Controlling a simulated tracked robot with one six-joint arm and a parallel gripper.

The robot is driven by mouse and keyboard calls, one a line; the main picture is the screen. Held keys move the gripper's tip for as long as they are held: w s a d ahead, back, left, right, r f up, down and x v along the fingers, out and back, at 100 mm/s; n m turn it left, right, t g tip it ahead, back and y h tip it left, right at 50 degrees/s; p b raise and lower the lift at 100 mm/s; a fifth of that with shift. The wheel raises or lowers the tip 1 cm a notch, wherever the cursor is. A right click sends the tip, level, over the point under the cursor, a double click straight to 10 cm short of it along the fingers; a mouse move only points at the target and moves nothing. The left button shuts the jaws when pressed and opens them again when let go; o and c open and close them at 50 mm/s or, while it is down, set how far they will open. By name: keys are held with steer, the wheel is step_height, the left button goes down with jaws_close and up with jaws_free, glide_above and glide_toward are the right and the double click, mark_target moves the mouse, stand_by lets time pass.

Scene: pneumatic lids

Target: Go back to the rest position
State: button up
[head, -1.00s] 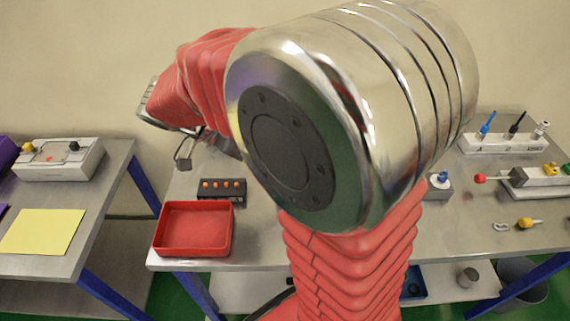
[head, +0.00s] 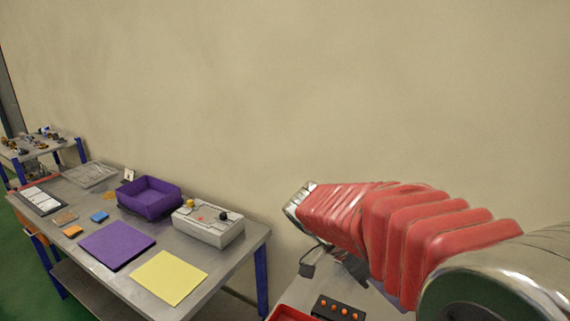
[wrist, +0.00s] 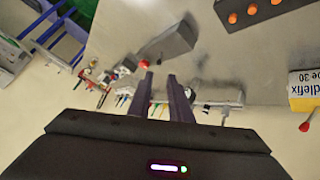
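My gripper (wrist: 160,77) shows in the wrist view as two dark fingers with a gap between them. It is open and nothing is held between the fingers. In the head view my red-sleeved arm reaches in from the lower right. Its metal wrist end is up against the wall side, above the right-hand table; the fingers cannot be made out clearly there. In the wrist view the fingers stand over the steel tabletop (wrist: 230,65), with no object touching them that I can see.
The left table (head: 190,262) holds a grey box (head: 208,227), a purple tray (head: 150,200), a purple sheet (head: 117,245) and a yellow sheet (head: 168,278). A black block with orange knobs (head: 338,308) and a red tray (head: 288,314) lie below my arm. A yellow-labelled box (wrist: 304,90) is at right.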

steer(key=s+a+f+n+t+y, duration=0.3)
steer(key=a+f+n+y, duration=0.4)
steer(key=n, duration=0.7)
steer(key=s+a+r+n+t+y, duration=0.1)
steer(key=s+a+r+n+t, duration=0.1)
steer(key=s+r+t, duration=0.3)
step_height(320, 180, up, 3)
steer(key=shift+s+a+f+n+t, duration=0.1)
steer(key=shift+s+a+n+t, duration=0.3)
steer(key=shift+s, duration=0.1)
stand_by(0.5)
